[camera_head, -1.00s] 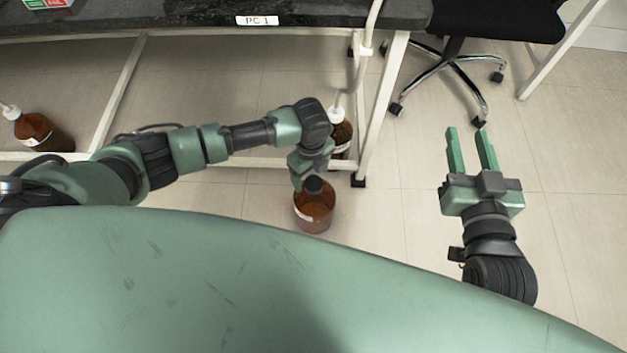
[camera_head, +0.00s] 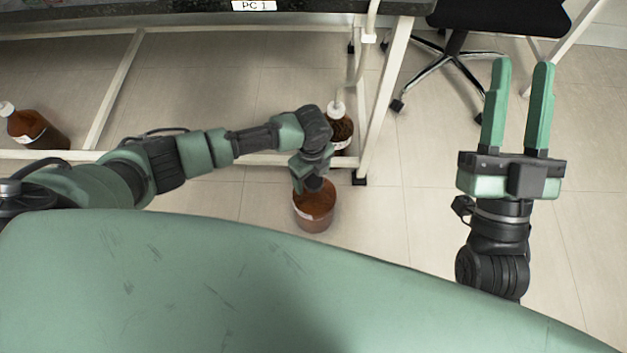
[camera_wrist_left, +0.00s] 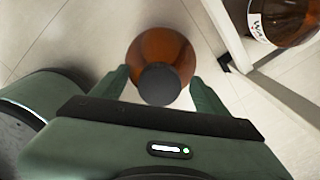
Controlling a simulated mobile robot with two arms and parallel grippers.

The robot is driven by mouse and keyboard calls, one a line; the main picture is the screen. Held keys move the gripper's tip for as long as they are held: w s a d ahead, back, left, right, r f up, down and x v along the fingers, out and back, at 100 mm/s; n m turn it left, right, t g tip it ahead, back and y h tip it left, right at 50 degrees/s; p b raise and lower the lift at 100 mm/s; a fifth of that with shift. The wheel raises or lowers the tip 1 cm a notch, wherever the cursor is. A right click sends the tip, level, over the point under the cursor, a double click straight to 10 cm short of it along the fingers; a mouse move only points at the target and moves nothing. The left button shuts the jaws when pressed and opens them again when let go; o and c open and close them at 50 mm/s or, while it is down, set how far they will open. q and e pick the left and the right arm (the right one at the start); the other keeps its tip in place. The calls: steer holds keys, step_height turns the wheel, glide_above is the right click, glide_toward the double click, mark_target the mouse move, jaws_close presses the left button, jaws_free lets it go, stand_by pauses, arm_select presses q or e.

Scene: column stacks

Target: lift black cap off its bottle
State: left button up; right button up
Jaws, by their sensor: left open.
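The brown bottle (camera_head: 315,212) with the black cap stands on the floor below my left gripper (camera_head: 304,187). In the left wrist view the black cap (camera_wrist_left: 160,85) sits on the brown bottle (camera_wrist_left: 150,46), between the two open fingers of my left gripper (camera_wrist_left: 160,80). A gap shows on each side of the cap, and I cannot tell the fingers' exact height against it. In the head view the gripper mostly hides the cap. My right gripper (camera_head: 521,64) is open and empty, raised at the right, away from the bottle.
A brown bottle with a white cap (camera_head: 340,132) stands close behind, by the white table leg (camera_head: 385,105). Another white-capped bottle (camera_head: 35,130) is at the far left. A dark-topped table (camera_head: 330,7) and an office chair (camera_head: 500,15) are behind.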

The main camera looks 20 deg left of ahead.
mark_target(312, 178)
arm_select(q)
steer(key=c, duration=1.4)
arm_select(e)
steer(key=shift+r, duration=0.1)
arm_select(q)
steer(key=shift+r, duration=0.1)
